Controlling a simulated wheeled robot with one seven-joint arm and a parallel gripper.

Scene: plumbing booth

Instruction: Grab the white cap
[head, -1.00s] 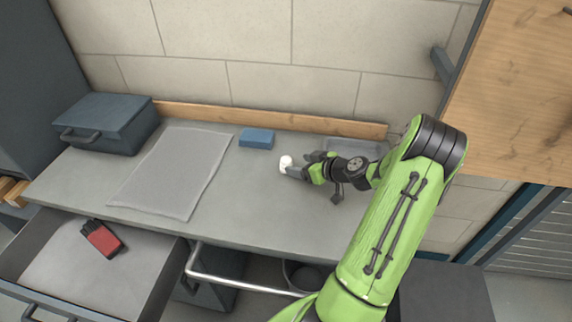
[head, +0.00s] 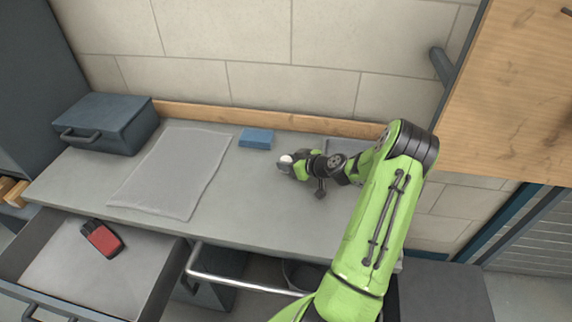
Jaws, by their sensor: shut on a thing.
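The white cap (head: 286,158) is a small pale piece on the grey worktop, right of centre in the head view. Only its top shows; the rest is hidden by the fingers. My gripper (head: 286,165) is around the cap, shut on it, with the wrist reaching in from the right. I cannot tell whether the cap touches the worktop or is slightly above it.
A blue block (head: 256,138) lies behind and left of my gripper. A grey mat (head: 172,172), a dark toolbox (head: 108,120) and an open drawer (head: 70,265) holding a red and black item (head: 101,239) are to the left. A wooden strip (head: 230,118) edges the worktop's back.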

